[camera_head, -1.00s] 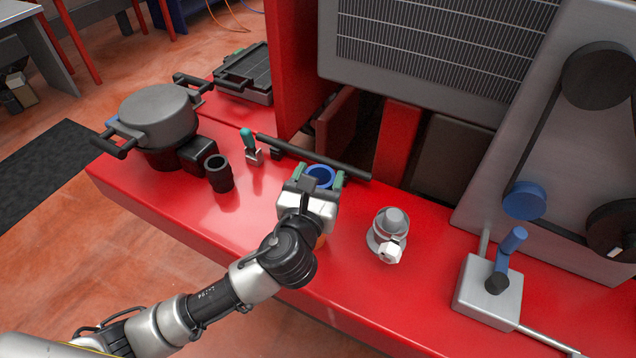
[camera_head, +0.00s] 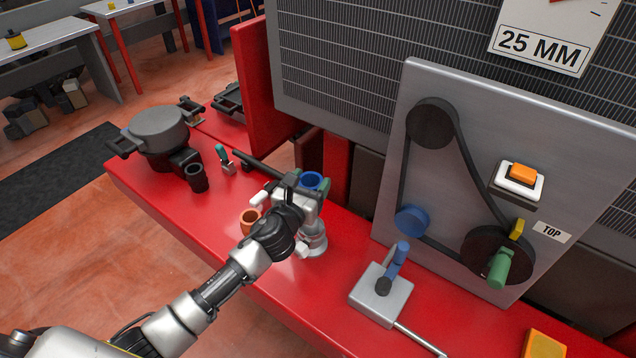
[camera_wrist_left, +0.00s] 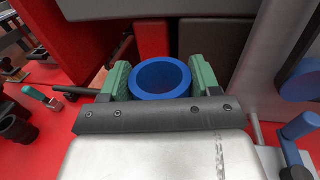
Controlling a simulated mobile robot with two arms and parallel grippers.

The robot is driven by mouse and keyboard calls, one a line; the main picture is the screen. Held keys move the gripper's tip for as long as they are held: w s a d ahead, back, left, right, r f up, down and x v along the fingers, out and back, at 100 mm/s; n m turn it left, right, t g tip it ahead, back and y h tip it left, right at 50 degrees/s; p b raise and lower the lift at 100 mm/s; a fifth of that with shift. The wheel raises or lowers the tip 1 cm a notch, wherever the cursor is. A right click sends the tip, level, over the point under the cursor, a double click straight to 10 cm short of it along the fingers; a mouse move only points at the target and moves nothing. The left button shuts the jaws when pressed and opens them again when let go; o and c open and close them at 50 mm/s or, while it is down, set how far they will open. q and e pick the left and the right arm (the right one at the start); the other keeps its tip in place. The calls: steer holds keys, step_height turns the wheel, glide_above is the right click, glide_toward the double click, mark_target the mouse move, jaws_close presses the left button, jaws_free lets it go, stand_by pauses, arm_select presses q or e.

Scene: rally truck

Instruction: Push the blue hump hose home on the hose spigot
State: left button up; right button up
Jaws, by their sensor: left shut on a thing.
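The blue hump hose (camera_head: 312,181) is held upright in my left gripper (camera_head: 310,188), with its round open top showing. In the left wrist view the hose (camera_wrist_left: 161,94) sits between the two green finger pads of the gripper (camera_wrist_left: 160,85), which press on its sides. The grey hose spigot (camera_head: 316,242) stands on the red surface just below the gripper in the head view. The gripper hides the spigot's top and the hose's lower end, so I cannot tell whether they touch. My right gripper is not in view.
An orange-brown ring (camera_head: 250,220) stands left of the spigot. A grey box with a blue lever (camera_head: 398,258) and the belt panel (camera_head: 455,150) stand to the right.

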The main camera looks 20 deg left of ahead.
arm_select(q)
steer(key=shift+w+a, duration=0.1)
steer(key=shift+a, duration=0.15)
steer(key=shift+d, duration=0.1)
steer(key=shift+d+f, duration=0.1)
steer(key=shift+f, duration=0.2)
step_height(320, 180, down, 4)
steer(key=b, duration=0.4)
steer(key=shift+f, duration=0.2)
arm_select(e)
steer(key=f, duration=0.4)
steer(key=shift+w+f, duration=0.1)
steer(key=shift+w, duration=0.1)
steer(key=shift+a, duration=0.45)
arm_select(q)
steer(key=shift+f+b, duration=0.95)
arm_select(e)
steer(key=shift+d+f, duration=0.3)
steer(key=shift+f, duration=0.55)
arm_select(q)
steer(key=shift+f+b, duration=1.3)
steer(key=shift+f, duration=0.15)
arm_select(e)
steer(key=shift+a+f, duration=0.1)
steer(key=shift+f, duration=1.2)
